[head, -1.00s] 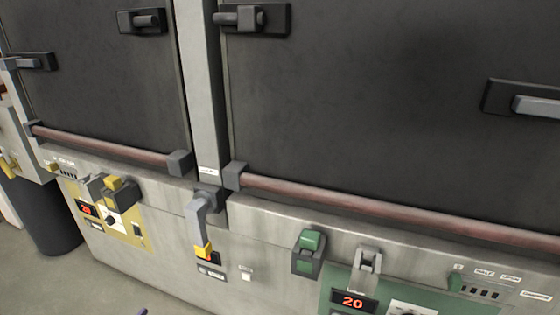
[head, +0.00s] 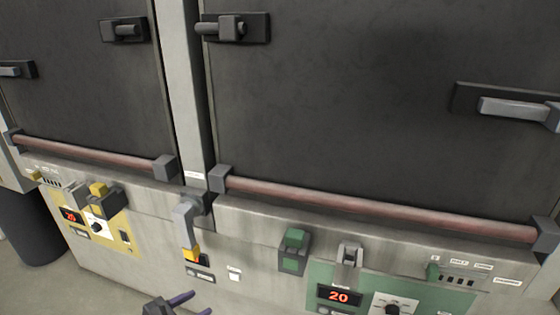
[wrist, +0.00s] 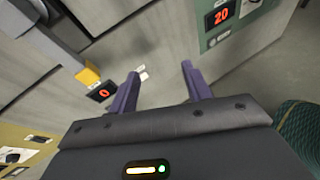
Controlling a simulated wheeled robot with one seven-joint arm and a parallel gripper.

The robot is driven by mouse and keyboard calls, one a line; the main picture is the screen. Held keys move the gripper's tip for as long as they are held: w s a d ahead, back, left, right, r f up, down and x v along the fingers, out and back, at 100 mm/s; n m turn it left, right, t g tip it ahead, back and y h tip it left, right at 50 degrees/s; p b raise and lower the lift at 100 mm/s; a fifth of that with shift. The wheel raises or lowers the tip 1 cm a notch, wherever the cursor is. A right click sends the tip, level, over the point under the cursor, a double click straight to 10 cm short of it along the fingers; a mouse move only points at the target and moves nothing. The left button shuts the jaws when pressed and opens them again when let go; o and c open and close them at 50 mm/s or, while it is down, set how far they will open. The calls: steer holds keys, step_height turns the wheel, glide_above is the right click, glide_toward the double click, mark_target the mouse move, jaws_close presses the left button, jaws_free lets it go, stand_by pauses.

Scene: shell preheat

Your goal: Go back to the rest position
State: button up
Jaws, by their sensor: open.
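My gripper (head: 180,303) shows at the bottom edge of the head view, in front of the lower face of a grey cabinet (head: 130,265). In the wrist view my gripper (wrist: 158,78) has its two purple fingers spread apart, with nothing between them. The fingers appear clear of the cabinet face. The rest of my arm is out of the head view. A grey lever with a yellow tip (head: 188,225) hangs down at the middle of the cabinet, and the yellow tip (wrist: 89,76) also shows in the wrist view, left of the fingers.
Two dark doors (head: 340,110) (head: 75,80) look shut, with reddish rails (head: 380,208) along their lower edges. A green panel (head: 430,297) reads 20. A yellow panel (head: 112,222) is at left. A dark bin (head: 35,235) stands on the floor (head: 50,290) at far left.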

steer(key=w+d+r+m+g+y+p, duration=0.1)
steer(key=d+r+m+g+p, duration=0.15)
steer(key=d+m+g, duration=0.6)
steer(key=d+r+m+g+y+p, duration=0.2)
steer(key=d+r+m, duration=0.2)
steer(key=d, duration=1)
steer(key=s+d+r+m+t+y+p, duration=0.1)
steer(key=s+d+r+m+y+p, duration=0.4)
steer(key=d+r+m, duration=0.6)
steer(key=s+d+m, duration=0.2)
steer(key=d+m, duration=0.1)
steer(key=shift+s+d+y, duration=0.15)
steer(key=shift+s+y, duration=0.05)
steer(key=shift+y, duration=0.1)
steer(key=shift+w+m+t, duration=0.1)
steer(key=shift+m+t, duration=0.15)
steer(key=shift+s, duration=0.2)
steer(key=shift+w, duration=0.1)
